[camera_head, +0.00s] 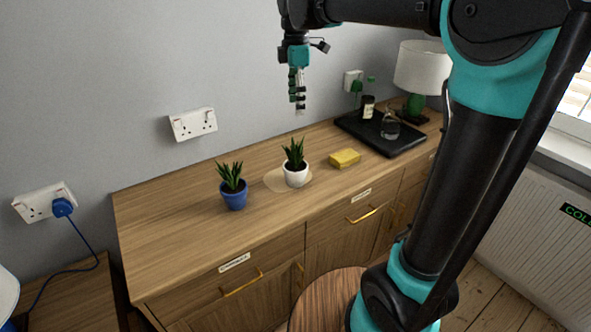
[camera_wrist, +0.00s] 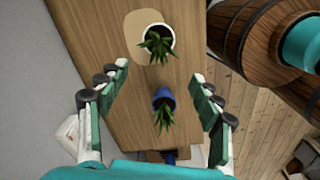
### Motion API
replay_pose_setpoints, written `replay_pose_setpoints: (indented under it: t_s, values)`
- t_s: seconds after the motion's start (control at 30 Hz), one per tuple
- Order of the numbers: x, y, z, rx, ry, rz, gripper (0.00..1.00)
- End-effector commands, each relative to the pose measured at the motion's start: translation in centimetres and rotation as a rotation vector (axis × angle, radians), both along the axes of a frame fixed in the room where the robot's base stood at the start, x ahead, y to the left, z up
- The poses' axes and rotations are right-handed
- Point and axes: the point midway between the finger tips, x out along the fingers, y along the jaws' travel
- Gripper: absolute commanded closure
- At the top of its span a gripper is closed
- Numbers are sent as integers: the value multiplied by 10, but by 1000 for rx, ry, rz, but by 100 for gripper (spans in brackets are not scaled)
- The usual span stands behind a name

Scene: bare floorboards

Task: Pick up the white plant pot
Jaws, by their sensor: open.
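The white plant pot (camera_head: 296,177) stands upright on the wooden sideboard, with a spiky green plant in it. It sits on a pale round patch. In the wrist view the white pot (camera_wrist: 173,35) is at the top, seen from above. My gripper (camera_head: 298,108) hangs fingers-down above the sideboard, well above the white pot and apart from it. In the wrist view my gripper (camera_wrist: 158,75) has its two fingers spread wide with nothing between them touching. A blue plant pot (camera_head: 234,198) with a similar plant stands left of the white one.
A yellow block (camera_head: 345,158) lies right of the white pot. A black tray (camera_head: 403,141) holds a dark bottle (camera_head: 367,107) and a clear glass bottle (camera_head: 390,126). A lamp (camera_head: 421,68) stands at the far right. The sideboard's left top (camera_head: 160,215) is clear.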

Motion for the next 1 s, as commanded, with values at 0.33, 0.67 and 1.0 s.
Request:
replay_pose_setpoints:
  t_s: [0.33, 0.67, 1.0]
  values:
    - [0, -1, -70, 0, -1, -4, 35]
    - [0, -1, -107, 0, -2, -5, 35]
    - [2, 3, -147, 0, -2, -4, 35]
